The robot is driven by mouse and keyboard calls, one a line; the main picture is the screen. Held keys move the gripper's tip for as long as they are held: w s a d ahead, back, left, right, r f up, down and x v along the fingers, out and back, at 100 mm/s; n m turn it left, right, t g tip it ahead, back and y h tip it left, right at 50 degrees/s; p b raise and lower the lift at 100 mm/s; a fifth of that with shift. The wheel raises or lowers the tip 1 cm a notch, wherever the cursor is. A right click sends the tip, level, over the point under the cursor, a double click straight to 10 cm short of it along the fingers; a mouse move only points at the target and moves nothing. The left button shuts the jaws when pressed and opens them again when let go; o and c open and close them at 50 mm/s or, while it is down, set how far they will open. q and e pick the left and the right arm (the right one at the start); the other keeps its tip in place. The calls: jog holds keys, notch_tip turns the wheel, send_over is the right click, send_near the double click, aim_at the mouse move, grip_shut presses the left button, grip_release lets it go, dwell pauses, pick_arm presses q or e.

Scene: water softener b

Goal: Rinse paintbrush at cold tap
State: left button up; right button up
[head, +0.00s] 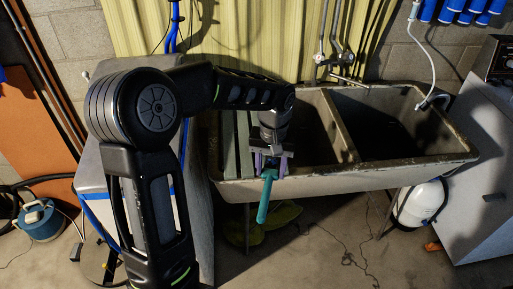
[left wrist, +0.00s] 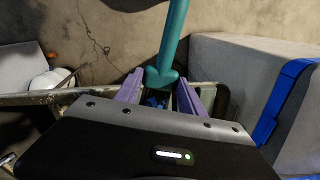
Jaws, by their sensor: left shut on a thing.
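A teal paintbrush (head: 265,200) is held in my left gripper (head: 271,160) at the front edge of the two-basin sink (head: 345,178). Its handle points down and toward me, in front of the sink's outer wall. In the left wrist view the teal handle (left wrist: 174,38) runs up from between the purple fingers of the left gripper (left wrist: 160,88). The bristles are mostly hidden by the gripper. The tap (head: 342,78) is on the wall behind the sink, with its spout over the middle; no water flow can be made out. My right gripper is out of view.
A grey cabinet (head: 92,165) stands left of the sink. A grey appliance (head: 478,185) stands at the right. A white hose (head: 432,65) hangs into the right basin (head: 395,135). A white tank (head: 420,203) sits under the sink. The floor in front looks clear.

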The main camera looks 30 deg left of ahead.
pick_arm(q)
jog(key=d+f+m+b, duration=0.2)
jog(key=d+f+b, duration=0.3)
jog(key=f, duration=0.7)
jog(key=w+d+f+m+b, duration=0.1)
jog(key=d+f+b, duration=0.4)
jog(key=f, duration=0.8)
jog(key=shift+m, duration=0.8)
jog(key=shift+d, duration=0.1)
